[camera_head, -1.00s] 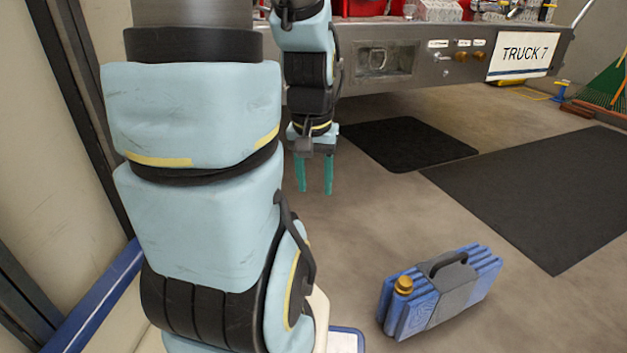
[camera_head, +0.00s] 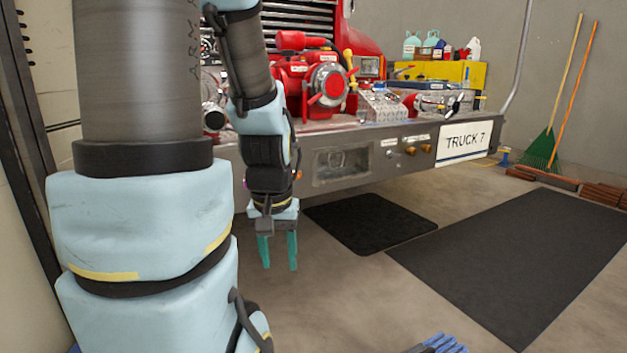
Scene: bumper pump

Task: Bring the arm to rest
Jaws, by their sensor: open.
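My gripper (camera_head: 279,252) hangs at the end of my arm, left of the picture's middle, with its teal fingers pointing down. The fingers are apart and nothing is between them. It is in front of the truck bumper (camera_head: 400,150), with its tips lower in the picture than the bumper and beside the left edge of a small black mat (camera_head: 370,224). My arm's large blue and grey links cover the left part of the view.
A red pump (camera_head: 312,85) stands on the bumper behind my arm. A blue case (camera_head: 440,345) shows only at the bottom edge. A large dark mat (camera_head: 510,260) lies on the right. The floor between is clear.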

